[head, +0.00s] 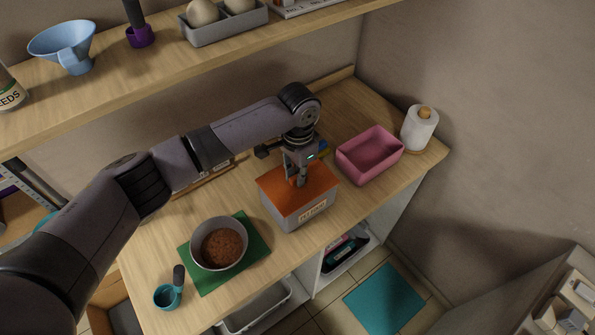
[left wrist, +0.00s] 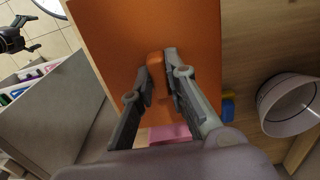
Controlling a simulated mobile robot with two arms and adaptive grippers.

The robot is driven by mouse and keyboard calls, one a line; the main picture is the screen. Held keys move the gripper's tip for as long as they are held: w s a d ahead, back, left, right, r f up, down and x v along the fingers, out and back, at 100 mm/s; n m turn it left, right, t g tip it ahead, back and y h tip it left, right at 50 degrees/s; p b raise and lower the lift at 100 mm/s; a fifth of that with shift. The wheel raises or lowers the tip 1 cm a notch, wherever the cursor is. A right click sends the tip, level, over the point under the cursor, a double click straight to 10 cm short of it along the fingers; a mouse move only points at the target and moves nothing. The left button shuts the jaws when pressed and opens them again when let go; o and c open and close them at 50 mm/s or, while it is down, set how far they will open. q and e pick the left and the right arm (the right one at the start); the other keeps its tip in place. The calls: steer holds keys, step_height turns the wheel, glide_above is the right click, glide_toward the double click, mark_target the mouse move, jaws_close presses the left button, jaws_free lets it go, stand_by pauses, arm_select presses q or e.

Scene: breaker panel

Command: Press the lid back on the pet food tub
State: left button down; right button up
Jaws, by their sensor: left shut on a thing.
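The pet food tub (head: 294,215) is a grey box with a label on its front, standing on the wooden counter. Its orange lid (head: 277,187) covers the top; whether it is seated all round, I cannot tell. My left gripper (head: 299,181) comes down from above and is shut on the lid's raised orange handle. In the left wrist view, the fingers (left wrist: 158,82) sit on both sides of the handle (left wrist: 155,68), with the flat lid (left wrist: 120,30) beyond. A dark gripper-like shape (left wrist: 14,40), probably my right gripper, shows small at that view's left edge.
A bowl of brown food (head: 219,244) on a green mat (head: 255,238) and a teal scoop (head: 167,297) lie left of the tub. A pink bin (head: 370,155) and paper roll (head: 419,129) stand right. A shelf (head: 290,32) overhangs the back.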

arm_select(q)
steer(key=shift+f, duration=0.15)
steer(key=c, duration=1.5)
jaws_free()
step_height(320, 180, up, 12)
steer(key=shift+r, duration=0.1)
steer(key=shift+d, duration=0.1)
